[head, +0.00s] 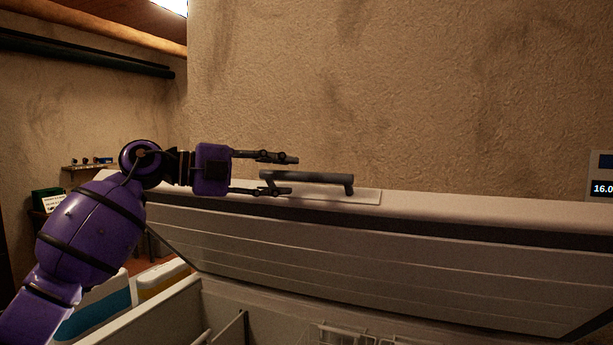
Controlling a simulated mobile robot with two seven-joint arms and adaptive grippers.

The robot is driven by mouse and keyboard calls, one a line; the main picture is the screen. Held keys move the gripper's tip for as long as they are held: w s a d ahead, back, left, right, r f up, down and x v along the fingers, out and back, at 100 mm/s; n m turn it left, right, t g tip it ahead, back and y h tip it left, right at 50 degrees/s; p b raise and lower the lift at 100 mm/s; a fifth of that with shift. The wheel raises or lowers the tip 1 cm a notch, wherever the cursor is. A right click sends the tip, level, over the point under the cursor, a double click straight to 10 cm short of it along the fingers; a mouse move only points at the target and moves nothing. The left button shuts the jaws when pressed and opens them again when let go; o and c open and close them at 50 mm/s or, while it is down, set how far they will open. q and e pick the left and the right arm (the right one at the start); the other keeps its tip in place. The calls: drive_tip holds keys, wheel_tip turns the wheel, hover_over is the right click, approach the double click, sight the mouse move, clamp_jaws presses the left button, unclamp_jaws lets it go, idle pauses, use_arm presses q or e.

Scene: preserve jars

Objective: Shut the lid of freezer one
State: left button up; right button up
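The white freezer lid (350,252) is raised, its ribbed inner face tilted over the open freezer body (160,322). No label tells which freezer this is. A dark bar handle (310,178) sits on a pale plate (365,196) along the lid's upper edge. My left gripper (293,175) is open, reaching in from the left. Its fingers lie above and below the handle's left part in the picture. I cannot tell whether they touch the handle. My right gripper is not in view.
The freezer interior shows a divider (231,329) and part of a wire basket (340,334). A rough plaster wall (400,90) rises behind the lid. A display (601,188) is at the right edge. Blue (95,308) and yellow (160,279) boxes stand left of the freezer.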

sight(297, 176)
use_arm(q)
drive_tip(key=x, duration=0.5)
drive_tip(key=shift+w+d, duration=0.1)
drive_tip(key=shift+d, duration=0.2)
clamp_jaws()
